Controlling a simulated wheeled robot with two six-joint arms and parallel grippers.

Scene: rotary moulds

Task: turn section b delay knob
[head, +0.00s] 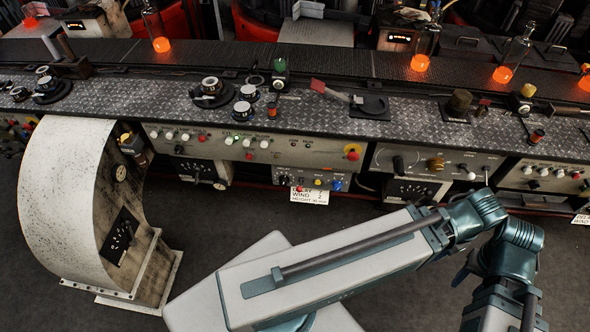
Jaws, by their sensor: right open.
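Control panels run along the front of the machine, and their small labels are too small to read. I cannot tell which knob is the section b delay knob. One panel (380,158) right of centre carries a black knob (398,165) and a brass-coloured knob (435,163). A lower panel (283,172) has red, yellow and blue controls, with a white card (309,196) under it. My right arm reaches across the lower right, and my right gripper (506,314) is open at the bottom edge, partly cut off and well away from the panels. My left gripper is not in view.
A curved white housing (70,190) stands on the floor at left. Above the panels, a diamond-plate ledge (330,125) holds dials and fittings. Behind it, a conveyor carries glowing bottles (502,74). The dark floor (220,225) before the panels is clear.

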